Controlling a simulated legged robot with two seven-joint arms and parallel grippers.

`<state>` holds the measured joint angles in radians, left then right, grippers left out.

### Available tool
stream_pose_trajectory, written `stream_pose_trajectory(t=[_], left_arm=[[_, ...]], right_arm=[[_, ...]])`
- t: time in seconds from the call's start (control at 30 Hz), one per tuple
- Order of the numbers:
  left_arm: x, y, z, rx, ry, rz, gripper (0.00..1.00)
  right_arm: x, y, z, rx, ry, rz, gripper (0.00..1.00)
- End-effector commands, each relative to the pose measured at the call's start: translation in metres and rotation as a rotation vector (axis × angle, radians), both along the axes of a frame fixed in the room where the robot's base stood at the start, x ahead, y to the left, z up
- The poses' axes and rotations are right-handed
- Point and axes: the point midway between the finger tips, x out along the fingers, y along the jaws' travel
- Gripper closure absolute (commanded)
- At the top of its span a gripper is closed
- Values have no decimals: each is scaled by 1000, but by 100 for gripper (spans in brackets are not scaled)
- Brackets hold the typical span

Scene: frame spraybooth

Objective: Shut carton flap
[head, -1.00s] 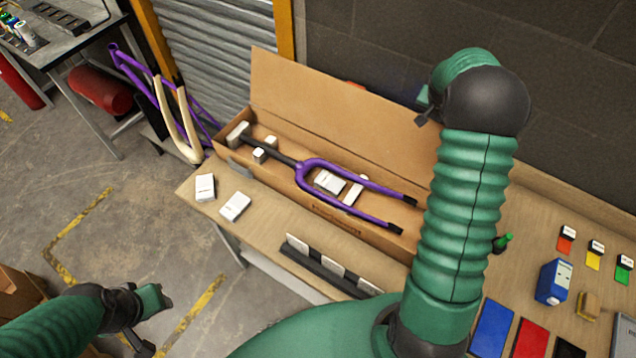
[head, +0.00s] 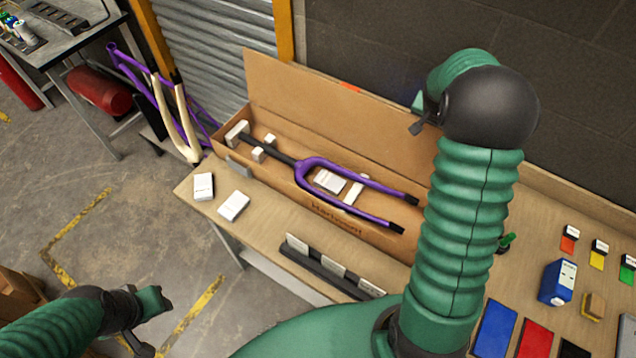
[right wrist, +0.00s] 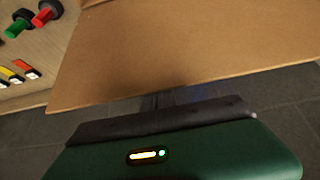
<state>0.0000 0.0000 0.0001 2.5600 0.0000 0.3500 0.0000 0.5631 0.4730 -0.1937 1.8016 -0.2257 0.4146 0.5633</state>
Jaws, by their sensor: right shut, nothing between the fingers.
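The long brown carton (head: 290,198) lies open on the bench in the head view, with a purple fork (head: 325,168) inside. Its long flap (head: 330,108) stands up along the back edge. My right gripper (head: 418,118) is shut and empty, high by the flap's right end; my arm hides that end. In the right wrist view, the flap (right wrist: 190,50) fills the upper part, its free edge just beyond the gripper's dark front. Contact cannot be told. My left gripper (head: 155,318) hangs over the floor at lower left, away from the carton; its jaw opening is unclear.
Two white boxes (head: 234,206) lie on the bench (head: 215,174) left of the carton. A dark rack (head: 325,273) with white cards stands in front. A blue container (head: 556,283), coloured mats (head: 495,328) and small coloured items are at right. A block wall (head: 370,45) rises behind.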

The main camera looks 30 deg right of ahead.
Motion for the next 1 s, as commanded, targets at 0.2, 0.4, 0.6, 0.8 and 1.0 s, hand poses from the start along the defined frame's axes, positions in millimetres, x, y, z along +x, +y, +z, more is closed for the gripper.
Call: stream_pose_trajectory(t=[0.2,0.4,0.6,0.8,1.0], left_arm=[[0,0,-2,0,0,0,64],[0,0,-3,0,0,0,64],[0,0,-9,0,0,0,64],[0,0,-12,0,0,0,64],[0,0,-12,0,0,0,64]], right_arm=[[-2,4,-1,1,0,0,100],[-3,5,-1,1,0,0,100],[-8,17,-2,0,0,2,100],[-14,27,-1,1,1,1,100],[-14,26,-1,2,1,0,100]])
